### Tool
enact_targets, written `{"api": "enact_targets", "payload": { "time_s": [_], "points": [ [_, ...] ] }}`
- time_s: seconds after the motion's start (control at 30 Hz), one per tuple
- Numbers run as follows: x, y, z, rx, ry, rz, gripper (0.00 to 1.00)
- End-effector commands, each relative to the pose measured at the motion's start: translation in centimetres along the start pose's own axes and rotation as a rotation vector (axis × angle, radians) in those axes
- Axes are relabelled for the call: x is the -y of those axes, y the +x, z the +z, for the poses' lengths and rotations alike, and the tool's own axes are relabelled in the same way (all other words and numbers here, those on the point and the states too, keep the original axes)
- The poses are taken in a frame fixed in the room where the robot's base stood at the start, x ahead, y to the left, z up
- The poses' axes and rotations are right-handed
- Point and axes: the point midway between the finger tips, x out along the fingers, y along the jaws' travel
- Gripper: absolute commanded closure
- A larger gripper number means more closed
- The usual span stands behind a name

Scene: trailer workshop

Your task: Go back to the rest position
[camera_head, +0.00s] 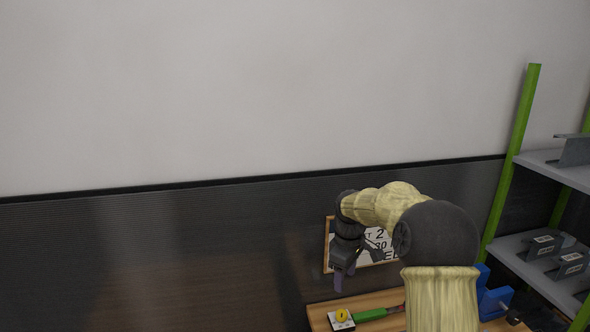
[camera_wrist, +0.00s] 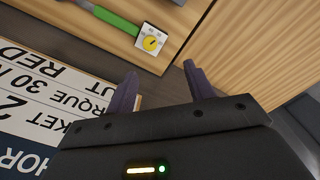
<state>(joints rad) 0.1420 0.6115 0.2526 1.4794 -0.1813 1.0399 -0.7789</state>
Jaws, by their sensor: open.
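My gripper (camera_head: 339,284) hangs from my bent arm, fingers pointing down, just above the back edge of a wooden workbench (camera_head: 390,299) and in front of the wall. In the wrist view, the two dark purple fingers of my gripper (camera_wrist: 159,70) are spread apart with nothing held between them. A white block with a yellow dial (camera_head: 341,319) lies on the bench below the gripper; it also shows in the wrist view (camera_wrist: 151,43), beyond the fingertips.
A wood-framed sign with black lettering (camera_head: 328,240) is behind my arm, partly hidden. A blue vise-like object (camera_head: 492,299) stands on the bench's right. A shelf with green posts (camera_head: 518,135) and grey metal parts (camera_head: 572,262) is at the right. Open space lies left of my arm.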

Motion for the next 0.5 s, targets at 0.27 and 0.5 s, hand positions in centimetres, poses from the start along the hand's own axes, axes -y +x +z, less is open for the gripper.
{"api": "enact_targets", "payload": {
  "time_s": [0.27,0.5],
  "points": [
    [6.4,-0.2,4.2,-0.036,0.272,0.048,0.47],
    [12.1,0.2,8.8,-0.091,0.536,0.075,0.47]
  ]
}}
